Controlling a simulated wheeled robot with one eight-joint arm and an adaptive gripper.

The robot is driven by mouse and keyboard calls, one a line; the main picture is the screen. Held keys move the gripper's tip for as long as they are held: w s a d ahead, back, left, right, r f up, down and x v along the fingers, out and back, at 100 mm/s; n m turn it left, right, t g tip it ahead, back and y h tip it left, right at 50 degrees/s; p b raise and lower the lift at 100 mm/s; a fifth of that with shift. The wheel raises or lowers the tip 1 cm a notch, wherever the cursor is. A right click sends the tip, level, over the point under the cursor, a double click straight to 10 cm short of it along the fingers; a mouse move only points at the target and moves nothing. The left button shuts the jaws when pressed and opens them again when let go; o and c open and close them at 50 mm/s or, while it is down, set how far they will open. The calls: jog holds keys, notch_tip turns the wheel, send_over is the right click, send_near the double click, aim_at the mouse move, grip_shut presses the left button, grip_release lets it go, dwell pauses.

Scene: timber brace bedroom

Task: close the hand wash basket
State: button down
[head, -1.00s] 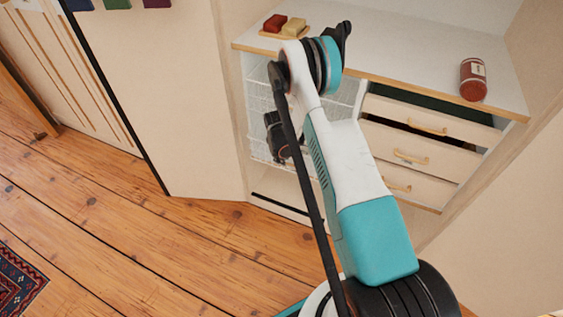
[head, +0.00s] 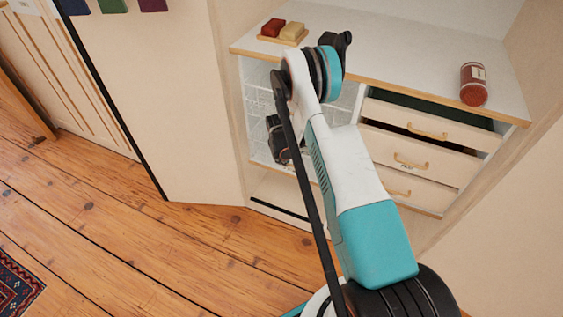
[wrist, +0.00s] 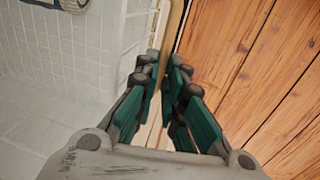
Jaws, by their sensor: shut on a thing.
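The hand wash basket is a white wire-mesh basket (head: 258,112) in the left bay of the white cabinet, partly hidden by my arm. In the wrist view its pale mesh wall (wrist: 112,50) fills the left side, with a wooden front bar (wrist: 174,25) along its edge. My gripper (wrist: 165,78) is shut on this bar, its teal fingers on either side. In the head view the dark gripper body (head: 277,140) shows in front of the bay; its fingertips are not clear there.
Three drawers with wooden handles (head: 411,160) are right of the bay; the top ones look slightly open. On the counter are a red bottle (head: 473,84) and a wooden tray (head: 264,38) with red and yellow blocks. Open plank floor (head: 130,220) lies in front and left.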

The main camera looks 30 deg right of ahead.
jog(key=shift+w+d, duration=0.65)
jog(key=shift+d, duration=0.15)
jog(key=c, duration=2)
grip_release()
jog(key=shift+o, duration=0.2)
jog(key=shift+s+a+r, duration=0.15)
jog(key=shift+a+r, duration=0.05)
jog(key=shift+r, duration=1.05)
jog(key=shift+s+a+r, duration=0.15)
jog(key=shift+r, duration=1.05)
jog(key=shift+s+a+r, duration=0.15)
jog(key=shift+a+r, duration=0.05)
jog(key=shift+r, duration=1.05)
